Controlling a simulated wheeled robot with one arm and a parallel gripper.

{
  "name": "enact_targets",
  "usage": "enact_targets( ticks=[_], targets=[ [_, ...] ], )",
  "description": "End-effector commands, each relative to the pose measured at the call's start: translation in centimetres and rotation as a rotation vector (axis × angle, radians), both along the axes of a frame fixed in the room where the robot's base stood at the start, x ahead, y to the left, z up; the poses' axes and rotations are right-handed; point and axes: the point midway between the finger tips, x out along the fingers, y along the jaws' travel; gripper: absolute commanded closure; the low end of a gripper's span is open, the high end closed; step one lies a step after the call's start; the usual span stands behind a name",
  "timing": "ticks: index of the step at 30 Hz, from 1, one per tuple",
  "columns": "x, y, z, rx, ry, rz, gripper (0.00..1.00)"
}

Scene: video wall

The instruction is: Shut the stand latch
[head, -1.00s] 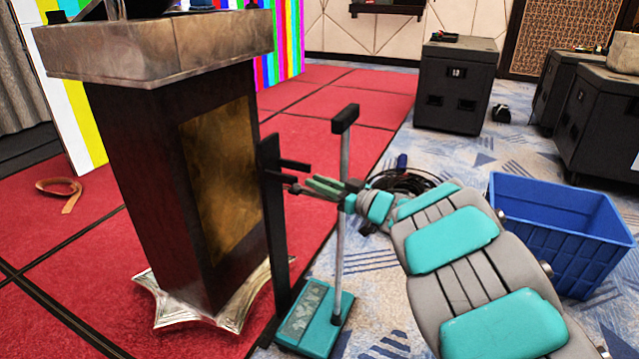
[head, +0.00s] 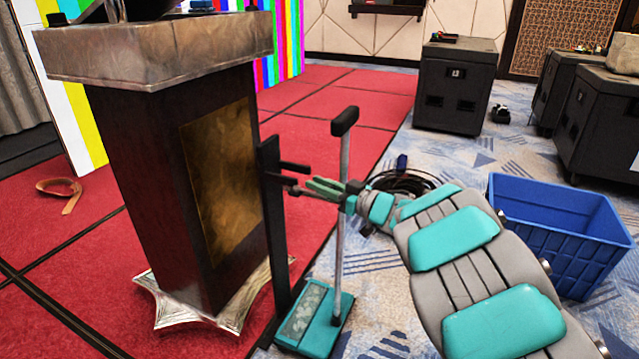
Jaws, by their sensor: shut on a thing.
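A dark upright post (head: 273,235) stands beside the lectern, with a short dark bar (head: 294,167) sticking out near its top. Just below it is a second short lever-like piece (head: 281,179), which seems to be the stand latch. My gripper (head: 305,188) reaches in from the right, with its green fingers at the outer end of this lower piece. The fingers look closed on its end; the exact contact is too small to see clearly. I cannot tell the latch's position clearly.
The lectern (head: 110,160) stands left of the post. A thin pole (head: 340,240) on a teal base (head: 318,325) stands close by my gripper. A blue crate (head: 560,230) and coiled black cable (head: 402,182) lie right. Black cases (head: 455,90) stand behind.

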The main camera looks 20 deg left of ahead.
Motion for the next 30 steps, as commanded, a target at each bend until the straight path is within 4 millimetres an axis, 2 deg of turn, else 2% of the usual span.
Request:
enact_targets(
  ticks=[3,11,22,23,30],
  targets=[
    [0.44,0.02,0.50,-0.001,0.002,0.039,1.00],
    [0.69,0.01,0.19,0.000,0.002,0.109,1.00],
    [0.62,0.01,-0.01,0.000,0.001,0.120,1.00],
    [0.62,0.01,0.00,0.001,0.001,0.120,0.76],
    [0.63,-0.02,0.01,0.001,0.001,0.119,0.49]
  ],
)
